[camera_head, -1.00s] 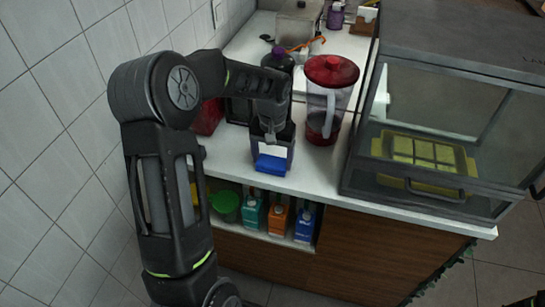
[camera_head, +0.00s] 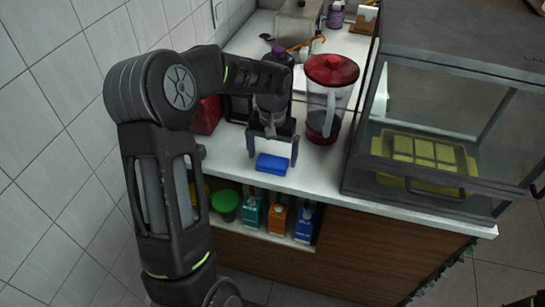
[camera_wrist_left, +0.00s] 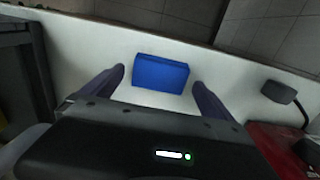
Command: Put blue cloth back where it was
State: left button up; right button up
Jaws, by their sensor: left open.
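The blue cloth (camera_head: 272,164), a small folded block, lies on the white counter (camera_head: 232,163) near its front edge. My left gripper (camera_head: 271,158) is open above and just behind the cloth, its two fingers spread apart. In the left wrist view the cloth (camera_wrist_left: 160,74) lies between and beyond the fingertips (camera_wrist_left: 158,76), with white counter showing around it. The cloth looks free of both fingers.
A red-lidded pitcher (camera_head: 327,98) stands right of my gripper. A glass case (camera_head: 420,130) with a yellow tray fills the right. A red box (camera_head: 207,115) stands left by the tiled wall. Cartons (camera_head: 278,219) and a green cup (camera_head: 226,204) sit on the shelf below.

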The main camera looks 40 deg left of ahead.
aim_at(273, 160)
pick_arm(q)
notch_tip(273, 160, up, 11)
jog(key=shift+f+b, duration=0.15)
jog(key=shift+b, duration=0.2)
jog(key=shift+f, duration=0.1)
dwell(1.4)
